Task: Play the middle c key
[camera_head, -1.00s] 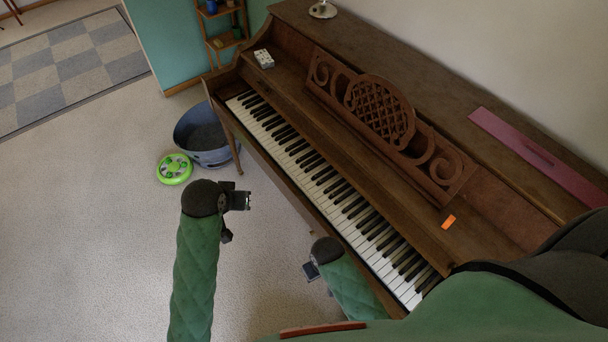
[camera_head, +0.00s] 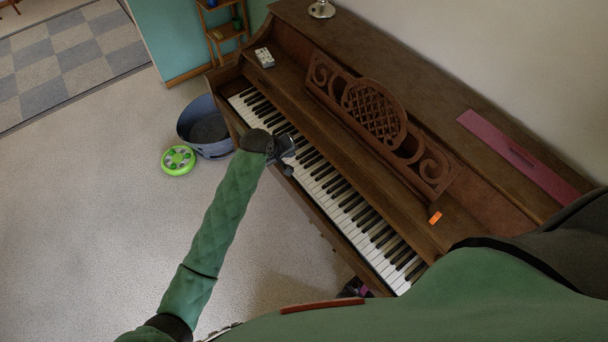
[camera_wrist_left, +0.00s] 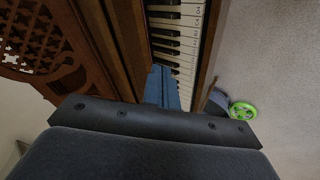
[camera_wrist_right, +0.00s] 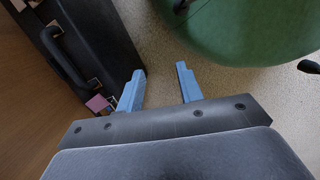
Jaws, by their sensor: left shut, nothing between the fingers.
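The piano keyboard (camera_head: 335,190) runs diagonally along the brown upright piano (camera_head: 290,105). In the left wrist view several white keys (camera_wrist_left: 187,10) carry small letters, too small to tell which one is middle C. My left gripper (camera_head: 288,152) is over the front edge of the keyboard, left of its middle, and hides some keys. Its blue fingers (camera_wrist_left: 162,84) are together and empty, over the keys in the left wrist view; I cannot tell whether they touch. My right gripper (camera_wrist_right: 158,84) is open and empty above the floor and does not show in the head view.
A carved music stand (camera_head: 375,110) rises behind the keys. An orange tag (camera_head: 435,217) lies on the piano ledge. A blue tub (camera_head: 205,128) and green disc (camera_head: 178,160) stand on the floor at left. A black case (camera_wrist_right: 85,45) is beside my right gripper.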

